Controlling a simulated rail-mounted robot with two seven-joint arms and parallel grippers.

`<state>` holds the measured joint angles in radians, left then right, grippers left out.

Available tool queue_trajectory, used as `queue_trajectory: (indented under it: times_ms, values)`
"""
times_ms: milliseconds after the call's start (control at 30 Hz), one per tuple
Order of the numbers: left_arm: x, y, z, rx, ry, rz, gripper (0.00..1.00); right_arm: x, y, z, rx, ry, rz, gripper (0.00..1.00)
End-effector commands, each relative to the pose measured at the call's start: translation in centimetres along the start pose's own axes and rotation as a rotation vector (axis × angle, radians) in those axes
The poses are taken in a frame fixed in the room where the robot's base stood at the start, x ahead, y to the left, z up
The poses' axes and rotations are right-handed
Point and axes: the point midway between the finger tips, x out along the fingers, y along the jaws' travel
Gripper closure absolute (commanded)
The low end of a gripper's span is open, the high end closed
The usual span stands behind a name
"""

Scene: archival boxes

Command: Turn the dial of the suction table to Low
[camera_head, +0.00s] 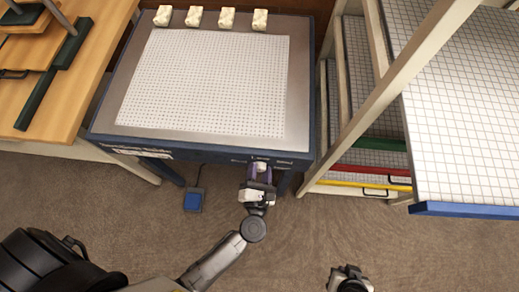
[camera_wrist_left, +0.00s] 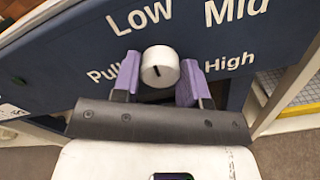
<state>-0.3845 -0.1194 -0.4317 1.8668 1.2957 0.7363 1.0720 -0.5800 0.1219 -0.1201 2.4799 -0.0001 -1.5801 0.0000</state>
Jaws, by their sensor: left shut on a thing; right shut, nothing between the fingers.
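The suction table (camera_head: 210,142) has a dark blue front panel, which fills the left wrist view (camera_wrist_left: 60,62). I cannot tell which label the mark points to. My left gripper (camera_head: 261,170) is shut on the dial, with one purple finger on each side of it (camera_wrist_left: 158,82). My right gripper (camera_head: 347,275) is shut and empty over the floor, low in the head view.
Several cream blocks (camera_head: 195,17) line the table's back edge. A blue foot pedal (camera_head: 193,201) lies on the floor left of my left gripper. A rack with gridded shelves (camera_head: 465,110) stands to the right, and a wooden bench (camera_head: 85,75) to the left. The floor in front is clear.

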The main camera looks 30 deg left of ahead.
Motion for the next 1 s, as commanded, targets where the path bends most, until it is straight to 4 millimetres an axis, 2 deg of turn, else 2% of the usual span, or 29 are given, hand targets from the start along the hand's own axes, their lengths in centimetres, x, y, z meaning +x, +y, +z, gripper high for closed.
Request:
queue_trajectory:
  times_ms: [667, 700, 933, 1000]
  values:
    - [-0.01, -0.03, -0.07, -0.048, 0.002, -0.001, 0.84, 0.27, -0.05, 0.09, 0.001, 0.000, -0.001, 1.00]
    - [-0.01, -0.03, -0.07, -0.048, 0.002, -0.001, 0.56, 0.27, -0.08, 0.08, 0.002, 0.000, -0.002, 1.00]
    - [0.00, -0.01, -0.03, -0.048, 0.001, -0.001, 0.34, 0.27, -0.20, 0.06, 0.006, 0.001, -0.005, 1.00]
    - [0.00, -0.01, -0.02, -0.048, 0.001, -0.001, 0.34, 0.26, -0.20, 0.05, 0.006, 0.001, -0.005, 1.00]
